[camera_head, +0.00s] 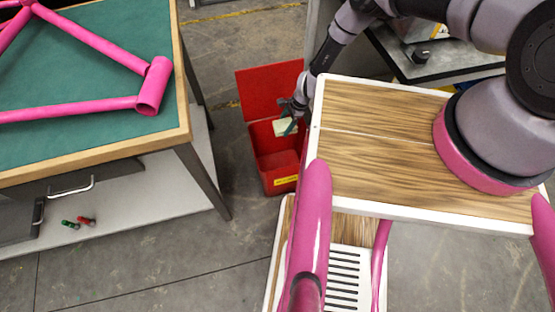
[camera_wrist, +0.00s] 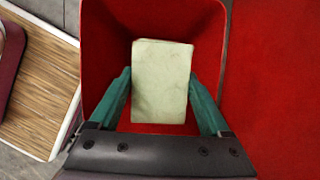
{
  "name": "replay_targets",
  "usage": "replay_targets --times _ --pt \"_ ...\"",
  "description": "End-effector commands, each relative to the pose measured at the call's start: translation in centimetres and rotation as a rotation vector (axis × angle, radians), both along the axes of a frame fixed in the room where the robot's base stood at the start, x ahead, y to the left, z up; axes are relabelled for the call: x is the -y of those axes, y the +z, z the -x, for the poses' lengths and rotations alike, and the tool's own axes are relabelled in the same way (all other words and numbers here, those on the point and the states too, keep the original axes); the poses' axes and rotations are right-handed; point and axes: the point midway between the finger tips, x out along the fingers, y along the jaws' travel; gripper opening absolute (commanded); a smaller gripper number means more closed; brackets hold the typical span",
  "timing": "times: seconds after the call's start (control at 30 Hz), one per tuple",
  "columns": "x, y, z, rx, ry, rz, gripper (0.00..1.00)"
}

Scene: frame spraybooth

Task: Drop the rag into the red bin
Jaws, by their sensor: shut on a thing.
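The red bin (camera_head: 277,179) stands on the floor with its lid (camera_head: 268,88) open. Its inside walls (camera_wrist: 105,30) fill much of the wrist view. The rag (camera_head: 284,127) is a pale, folded, cream-coloured block, also seen in the wrist view (camera_wrist: 162,82). My gripper (camera_head: 291,126) is shut on the rag, with a teal finger on each side of it in the wrist view (camera_wrist: 162,90). The rag is over the bin's opening; I cannot tell its exact height above the bottom.
A green-topped workbench (camera_head: 90,90) with a pink frame (camera_head: 90,40) stands left of the bin. A grey table (camera_head: 440,68) is at the back right. Bare concrete floor (camera_head: 160,260) lies in front of the bench.

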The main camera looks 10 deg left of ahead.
Motion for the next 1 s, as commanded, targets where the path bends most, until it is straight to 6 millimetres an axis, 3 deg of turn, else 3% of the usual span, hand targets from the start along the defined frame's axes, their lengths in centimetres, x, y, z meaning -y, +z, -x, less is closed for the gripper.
replay_targets --times 0.2,0.57,0.6,0.63,0.87,1.0 --pt "0.0 -1.9 0.0 0.001 0.001 0.001 0.21" --pt "0.0 -2.2 0.0 0.001 0.001 0.001 0.21" --pt "0.0 -2.2 0.0 0.000 0.001 0.000 0.96" --pt "0.0 -2.2 0.0 0.000 0.001 0.000 1.00" --pt "0.1 -2.1 0.0 0.000 0.000 0.000 1.00" --pt "0.4 -1.0 -0.3 0.000 -0.002 -0.001 1.00"
